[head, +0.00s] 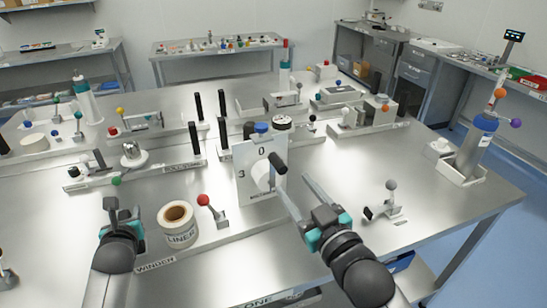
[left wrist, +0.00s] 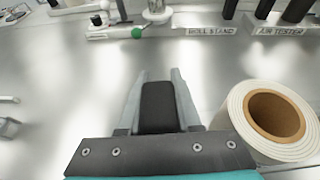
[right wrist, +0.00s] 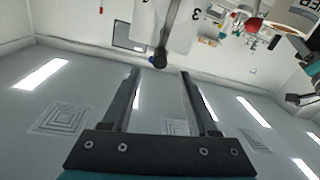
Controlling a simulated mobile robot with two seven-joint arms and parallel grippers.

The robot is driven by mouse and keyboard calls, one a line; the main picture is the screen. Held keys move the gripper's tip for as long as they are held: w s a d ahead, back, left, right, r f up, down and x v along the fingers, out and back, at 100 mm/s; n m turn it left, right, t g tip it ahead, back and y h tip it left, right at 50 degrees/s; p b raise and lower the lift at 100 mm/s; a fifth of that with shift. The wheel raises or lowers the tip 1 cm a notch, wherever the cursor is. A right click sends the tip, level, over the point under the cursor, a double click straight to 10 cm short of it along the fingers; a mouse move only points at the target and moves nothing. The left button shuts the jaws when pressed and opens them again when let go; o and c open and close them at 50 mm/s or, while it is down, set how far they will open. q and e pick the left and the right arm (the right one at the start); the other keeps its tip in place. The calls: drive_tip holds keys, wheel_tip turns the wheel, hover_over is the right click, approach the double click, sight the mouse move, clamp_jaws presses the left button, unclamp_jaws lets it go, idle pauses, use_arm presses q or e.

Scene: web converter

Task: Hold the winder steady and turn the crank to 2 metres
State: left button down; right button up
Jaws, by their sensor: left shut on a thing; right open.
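The winder's white dial plate (head: 245,168) stands upright in the middle of the bench in the head view, marked 0 and 3. Its crank has a black handle (head: 278,163), and the handle's end (right wrist: 160,58) points toward my right gripper in the right wrist view. My right gripper (head: 293,182) is open and empty, its fingertips on either side of the line to that end. My left gripper (head: 112,205) is shut on a black upright grip (left wrist: 157,105), left of the liner roll (head: 190,232). A WINDER label (head: 155,265) lies along the front base.
A red-knobbed lever (head: 204,200) stands between the liner roll and the dial plate. A grey-knobbed fixture (head: 390,200) sits to the right. Several bench devices with black handles stand behind.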

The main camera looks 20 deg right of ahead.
sight(274, 158)
drive_tip(key=w, duration=0.7)
drive_tip(key=w+a, duration=0.1)
drive_tip(key=w, duration=0.3)
drive_tip(key=shift+w+f, duration=0.1)
drive_tip(key=shift+w, duration=0.2)
clamp_jaws()
idle(1.2)
